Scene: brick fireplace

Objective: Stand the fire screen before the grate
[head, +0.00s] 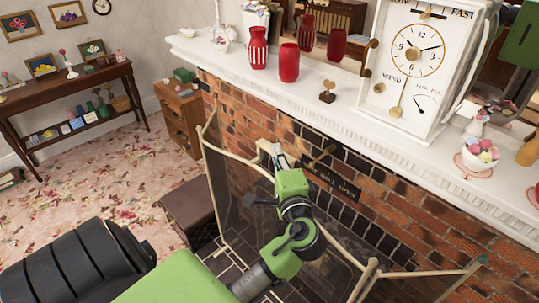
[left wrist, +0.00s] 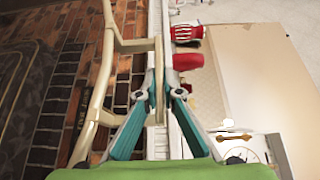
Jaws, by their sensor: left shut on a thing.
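The fire screen (head: 230,153) has a pale wooden frame with dark see-through panels. It stands in front of the brick fireplace, its panels at angles to each other. My left gripper (head: 272,153) is at its top rail. In the left wrist view, the teal fingers of the left gripper (left wrist: 163,95) are shut on a pale bar of the screen (left wrist: 160,68). A dark arched part of the hearth, perhaps the grate (left wrist: 25,95), shows at the left edge of that view. My arm and the screen hide much of the hearth in the head view. My right gripper is not in view.
A white mantel shelf (head: 345,118) runs above the screen, with red vases (head: 289,63) and a large white clock (head: 415,60). A dark box (head: 187,205) stands left of the screen. A wooden cabinet (head: 180,118) is behind it. Flowered carpet (head: 85,190) lies open at left.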

